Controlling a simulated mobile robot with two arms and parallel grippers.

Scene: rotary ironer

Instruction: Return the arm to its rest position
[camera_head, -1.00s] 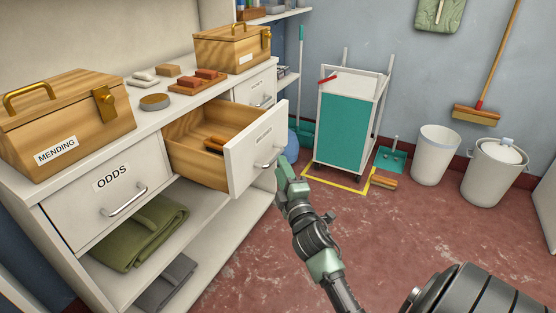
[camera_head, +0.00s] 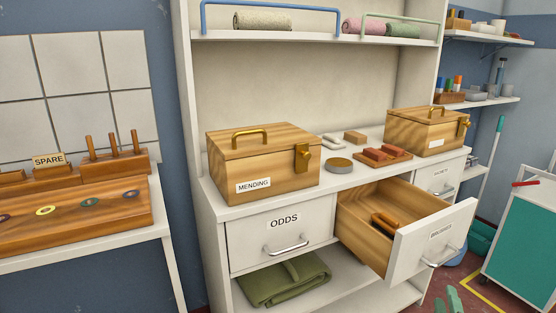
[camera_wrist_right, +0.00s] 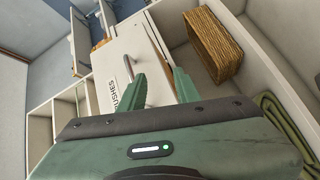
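My right gripper (camera_head: 452,299) shows only in part at the bottom edge of the head view, just below the pulled-out BRUSHES drawer (camera_head: 432,236). In the right wrist view my right gripper (camera_wrist_right: 158,82) has its two green fingers apart, with nothing between them. The drawer's handle (camera_wrist_right: 128,67) is clear of the fingers, in front of them and to the left. The BRUSHES drawer is open, with a wooden-backed brush (camera_head: 388,224) inside. My left gripper is out of view.
The closed ODDS drawer (camera_head: 282,240) is left of the open one. A MENDING box (camera_head: 262,170) and another wooden box (camera_head: 425,130) stand on the counter. A green folded cloth (camera_head: 284,281) lies on the shelf below. A teal-panelled cart (camera_head: 525,240) stands at right.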

